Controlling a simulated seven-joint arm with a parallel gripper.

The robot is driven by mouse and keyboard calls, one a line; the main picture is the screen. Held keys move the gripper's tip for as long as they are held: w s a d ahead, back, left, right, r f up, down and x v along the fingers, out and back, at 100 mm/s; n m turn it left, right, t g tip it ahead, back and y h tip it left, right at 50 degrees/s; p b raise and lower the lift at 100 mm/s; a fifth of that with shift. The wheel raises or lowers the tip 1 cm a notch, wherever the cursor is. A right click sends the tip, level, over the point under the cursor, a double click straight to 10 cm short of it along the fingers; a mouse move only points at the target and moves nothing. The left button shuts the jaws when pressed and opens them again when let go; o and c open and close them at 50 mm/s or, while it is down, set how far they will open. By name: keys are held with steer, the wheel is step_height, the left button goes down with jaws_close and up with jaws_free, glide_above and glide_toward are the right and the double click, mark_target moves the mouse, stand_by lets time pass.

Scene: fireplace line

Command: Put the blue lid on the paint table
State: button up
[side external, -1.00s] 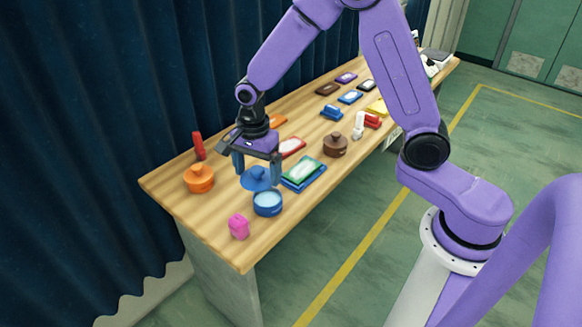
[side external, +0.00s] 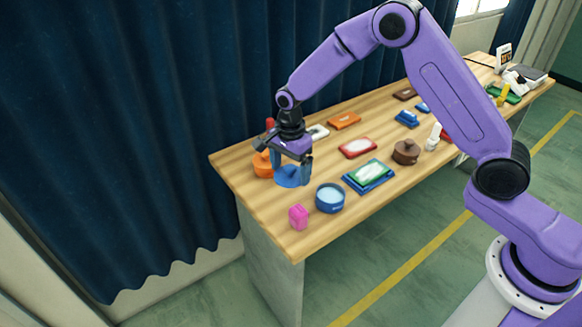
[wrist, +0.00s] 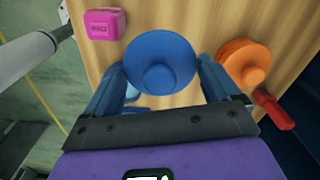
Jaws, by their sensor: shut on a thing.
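The blue lid (side external: 292,177) is round with a knob on top. My gripper (side external: 291,172) is shut on it, with a finger on each side, at the left end of the wooden table (side external: 262,208). In the wrist view the lid (wrist: 160,58) sits between the fingertips of my gripper (wrist: 160,75). I cannot tell whether the lid touches the table or hangs just above it. The blue pot (side external: 330,198) stands open to the right of the lid, with a pale inside. In the wrist view my gripper mostly hides it.
An orange lidded pot (side external: 263,165) is close behind the lid on the left, with a red object (wrist: 272,108) near it. A pink block (side external: 298,217) lies near the front edge. A green and blue stack (side external: 368,175) and a brown pot (side external: 406,152) stand further right.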

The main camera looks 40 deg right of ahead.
mark_target(290, 177)
steer(key=shift+f, duration=3.75)
steer(key=shift+f, duration=0.6)
steer(key=o, duration=0.7)
steer(key=shift+o, duration=0.4)
steer(key=shift+r, duration=0.1)
steer(key=shift+r, duration=2.4)
